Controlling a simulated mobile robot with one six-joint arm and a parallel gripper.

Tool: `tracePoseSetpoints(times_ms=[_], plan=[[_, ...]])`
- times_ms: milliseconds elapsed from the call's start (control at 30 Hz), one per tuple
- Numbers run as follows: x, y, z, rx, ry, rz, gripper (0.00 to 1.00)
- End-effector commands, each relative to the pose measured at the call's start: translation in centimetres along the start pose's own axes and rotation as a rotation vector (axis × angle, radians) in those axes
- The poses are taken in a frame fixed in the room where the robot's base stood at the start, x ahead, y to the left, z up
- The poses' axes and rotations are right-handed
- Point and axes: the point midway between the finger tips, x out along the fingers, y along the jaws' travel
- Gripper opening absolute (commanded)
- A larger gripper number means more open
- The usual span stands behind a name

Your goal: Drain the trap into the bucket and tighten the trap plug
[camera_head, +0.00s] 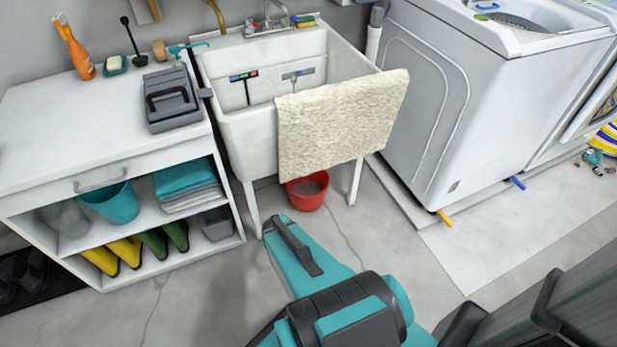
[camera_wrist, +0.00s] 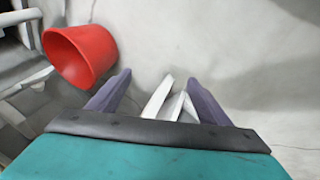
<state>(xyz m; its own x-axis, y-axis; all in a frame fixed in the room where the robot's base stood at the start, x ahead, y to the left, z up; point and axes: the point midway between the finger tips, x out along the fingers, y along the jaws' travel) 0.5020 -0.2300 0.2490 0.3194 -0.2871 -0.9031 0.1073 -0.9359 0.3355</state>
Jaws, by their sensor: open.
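A red bucket (camera_head: 308,190) stands upright on the floor below the white utility sink (camera_head: 240,128). It also shows in the wrist view (camera_wrist: 82,55) at the upper left, apart from my gripper. My gripper (camera_wrist: 157,84) is open, its two dark fingers spread, with the bucket to the left of them. White slender pieces (camera_wrist: 158,98) show between the fingers; I cannot tell what they are or whether they touch the fingers. I cannot make out the trap or its plug in either view. The basin and a cream towel (camera_head: 340,120) cover much of the area under the sink.
The sink's front legs (camera_head: 356,182) stand beside the bucket. An open shelf cabinet (camera_head: 150,213) is at left, holding boots and a teal bucket (camera_head: 112,203). A white washer (camera_head: 450,95) stands at right. The floor (camera_head: 390,260) in front is mostly clear.

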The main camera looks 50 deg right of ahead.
Motion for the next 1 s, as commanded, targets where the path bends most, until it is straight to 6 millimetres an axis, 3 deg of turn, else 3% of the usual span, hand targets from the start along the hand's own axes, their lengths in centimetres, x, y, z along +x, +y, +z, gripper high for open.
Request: tracePoseSetpoints(times_ms=[33, 100, 400, 700, 1000], plan=[[2.0, 1.3, -0.1, -0.010, 0.039, 0.033, 0.72], [3.2, 3.3, -0.6, -0.033, 0.094, 0.079, 0.72], [6.8, 11.6, -1.7, -0.148, 0.309, 0.289, 0.72], [8.3, 18.5, -1.3, -0.295, 0.490, 0.506, 0.72], [8.4, 23.4, 0.9, -0.468, 0.638, 0.724, 0.72]])
